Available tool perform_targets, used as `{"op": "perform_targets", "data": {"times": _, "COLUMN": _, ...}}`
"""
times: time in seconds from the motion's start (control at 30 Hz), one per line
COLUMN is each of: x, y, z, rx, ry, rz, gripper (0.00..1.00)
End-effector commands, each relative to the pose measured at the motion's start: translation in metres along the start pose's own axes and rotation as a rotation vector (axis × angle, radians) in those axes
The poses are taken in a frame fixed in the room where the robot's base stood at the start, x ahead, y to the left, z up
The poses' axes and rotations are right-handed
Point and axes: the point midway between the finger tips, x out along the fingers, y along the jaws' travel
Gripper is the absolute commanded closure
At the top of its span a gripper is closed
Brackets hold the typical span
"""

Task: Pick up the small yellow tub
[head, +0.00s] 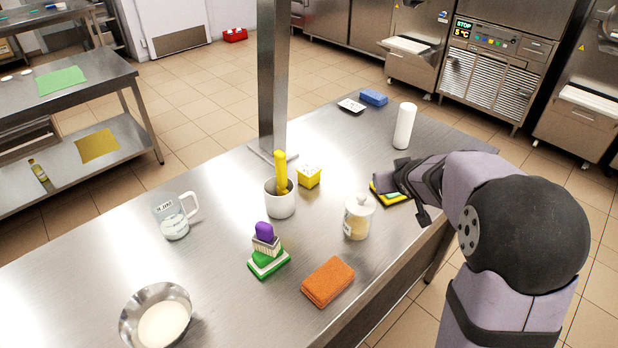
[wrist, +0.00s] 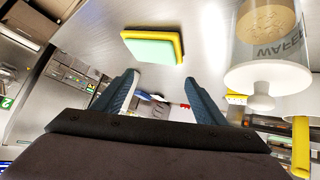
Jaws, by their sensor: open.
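The small yellow tub (head: 309,178) stands on the steel table in the head view, just right of a white cup (head: 280,203) holding a yellow-handled tool (head: 281,172). A small yellow shape (wrist: 236,99) beside the jar in the wrist view looks like the tub, mostly hidden. My gripper (head: 402,190) is at the table's right side, to the right of the tub and apart from it. In the wrist view its two fingers (wrist: 160,80) are spread with nothing held between them.
A yellow-edged green pad (head: 391,194) lies by my gripper. A steel post (head: 273,80) rises behind the tub.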

Motion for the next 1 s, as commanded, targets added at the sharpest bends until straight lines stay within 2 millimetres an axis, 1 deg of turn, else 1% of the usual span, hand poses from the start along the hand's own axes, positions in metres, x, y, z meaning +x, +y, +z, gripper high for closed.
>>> {"op": "perform_targets", "data": {"times": 0.03, "x": 0.016, "y": -0.011, "z": -0.027, "rx": -0.025, "ry": 0.079, "rz": -0.041, "gripper": 0.34}}
{"op": "perform_targets", "data": {"times": 0.07, "x": 0.023, "y": -0.02, "z": -0.044, "rx": -0.041, "ry": 0.13, "rz": -0.074, "gripper": 0.34}}
{"op": "perform_targets", "data": {"times": 0.1, "x": 0.032, "y": -0.033, "z": -0.065, "rx": -0.062, "ry": 0.195, "rz": -0.125, "gripper": 0.34}}
{"op": "perform_targets", "data": {"times": 0.13, "x": 0.038, "y": -0.045, "z": -0.079, "rx": -0.08, "ry": 0.239, "rz": -0.168, "gripper": 0.34}}
{"op": "perform_targets", "data": {"times": 0.17, "x": 0.042, "y": -0.058, "z": -0.091, "rx": -0.097, "ry": 0.28, "rz": -0.215, "gripper": 0.34}}
{"op": "perform_targets", "data": {"times": 0.2, "x": 0.047, "y": -0.075, "z": -0.104, "rx": -0.119, "ry": 0.324, "rz": -0.28, "gripper": 0.34}}
{"op": "perform_targets", "data": {"times": 0.3, "x": 0.053, "y": -0.117, "z": -0.121, "rx": -0.171, "ry": 0.395, "rz": -0.442, "gripper": 0.34}}
{"op": "perform_targets", "data": {"times": 0.4, "x": 0.054, "y": -0.15, "z": -0.122, "rx": -0.213, "ry": 0.418, "rz": -0.582, "gripper": 0.34}}
{"op": "perform_targets", "data": {"times": 0.43, "x": 0.054, "y": -0.158, "z": -0.122, "rx": -0.224, "ry": 0.42, "rz": -0.616, "gripper": 0.34}}
{"op": "perform_targets", "data": {"times": 0.5, "x": 0.053, "y": -0.172, "z": -0.118, "rx": -0.244, "ry": 0.417, "rz": -0.682, "gripper": 0.34}}
{"op": "perform_targets", "data": {"times": 0.6, "x": 0.052, "y": -0.184, "z": -0.113, "rx": -0.262, "ry": 0.41, "rz": -0.74, "gripper": 0.34}}
{"op": "perform_targets", "data": {"times": 0.7, "x": 0.051, "y": -0.188, "z": -0.111, "rx": -0.269, "ry": 0.405, "rz": -0.763, "gripper": 0.34}}
{"op": "perform_targets", "data": {"times": 0.83, "x": 0.053, "y": -0.19, "z": -0.108, "rx": -0.269, "ry": 0.403, "rz": -0.767, "gripper": 0.34}}
{"op": "perform_targets", "data": {"times": 1.0, "x": 0.064, "y": -0.193, "z": -0.096, "rx": -0.268, "ry": 0.402, "rz": -0.766, "gripper": 0.34}}
